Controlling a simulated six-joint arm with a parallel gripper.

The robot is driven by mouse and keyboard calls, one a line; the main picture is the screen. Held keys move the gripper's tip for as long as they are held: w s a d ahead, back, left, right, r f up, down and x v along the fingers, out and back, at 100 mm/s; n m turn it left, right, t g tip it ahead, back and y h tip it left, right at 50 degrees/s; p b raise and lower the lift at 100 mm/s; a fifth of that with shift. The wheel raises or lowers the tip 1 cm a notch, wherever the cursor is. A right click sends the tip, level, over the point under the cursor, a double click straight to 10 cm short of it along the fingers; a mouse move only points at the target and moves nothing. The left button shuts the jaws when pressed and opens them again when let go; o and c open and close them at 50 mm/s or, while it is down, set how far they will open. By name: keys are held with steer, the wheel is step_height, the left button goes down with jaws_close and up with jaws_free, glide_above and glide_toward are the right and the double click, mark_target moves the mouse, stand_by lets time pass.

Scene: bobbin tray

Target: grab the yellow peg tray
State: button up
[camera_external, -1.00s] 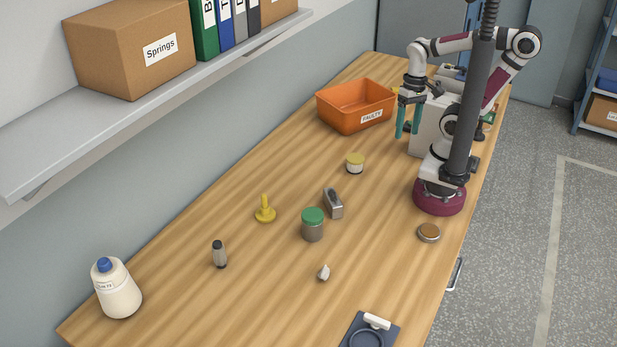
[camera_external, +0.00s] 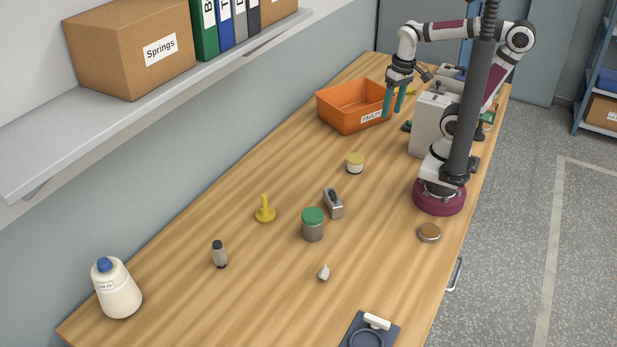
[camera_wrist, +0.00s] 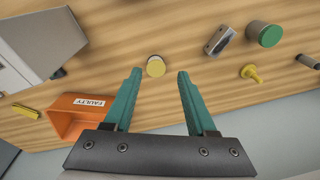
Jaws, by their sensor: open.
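The yellow peg tray (camera_external: 264,212), a small round base with an upright peg, stands on the wooden bench left of the green-lidded jar. It also shows in the wrist view (camera_wrist: 251,74), to the right of my fingers. My gripper (camera_external: 393,106) is open and empty, high beside the orange bin and well behind the peg tray. In the wrist view, my teal fingers (camera_wrist: 159,76) are spread apart with a yellow-lidded jar visible between their tips.
The green-lidded jar (camera_external: 312,226) and a grey metal block (camera_external: 333,204) stand near the peg tray. The yellow-lidded jar (camera_external: 355,163) and orange FAULTY bin (camera_external: 340,122) lie farther back. A dark bottle (camera_external: 219,255) is in front. A shelf (camera_external: 150,105) overhangs the left side.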

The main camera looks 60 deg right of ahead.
steer(key=w+a+n+t, duration=0.2)
steer(key=w+n+t, duration=0.15)
steer(key=w, duration=0.95)
steer(key=n+t+y, duration=0.4)
steer(key=n+y, duration=0.5)
steer(key=n, duration=0.1)
glide_above(262, 205)
steer(key=s+d, duration=0.2)
step_height(262, 205, down, 5)
steer(key=f, duration=1.8)
steer(key=shift+w, duration=0.3)
steer(key=shift+y, duration=0.3)
steer(key=x, duration=0.5)
steer(key=shift+f, duration=0.15)
jaws_close()
